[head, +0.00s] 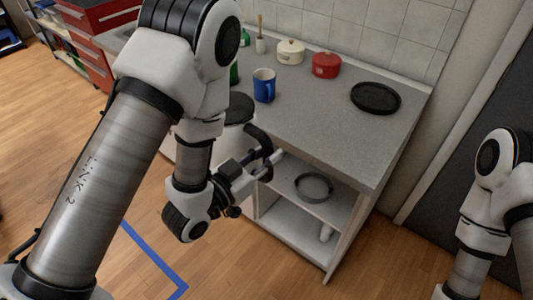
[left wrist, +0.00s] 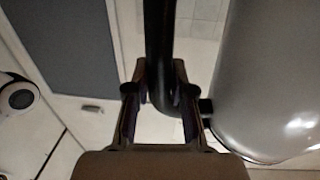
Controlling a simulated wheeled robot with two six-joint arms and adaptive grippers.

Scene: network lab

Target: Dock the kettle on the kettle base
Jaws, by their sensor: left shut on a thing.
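The kettle is a grey metal body (left wrist: 268,85) with a black handle (left wrist: 160,55) in the left wrist view. My left gripper (left wrist: 160,72) is shut on that handle, one finger on each side. In the head view my left gripper (head: 265,161) is at the counter's front edge, and the kettle's black top (head: 239,108) shows beside my arm, which hides most of its body. A flat round black disc, which looks like the kettle base (head: 376,98), lies on the counter's right part, apart from the kettle. My right gripper is out of view.
On the grey counter (head: 325,125) stand a blue mug (head: 264,85), a cream pot (head: 291,52) and a red pot (head: 326,65). A dark round pan (head: 313,187) sits on the open shelf below. The counter between mug and disc is clear. A tiled wall (head: 375,35) bounds the back.

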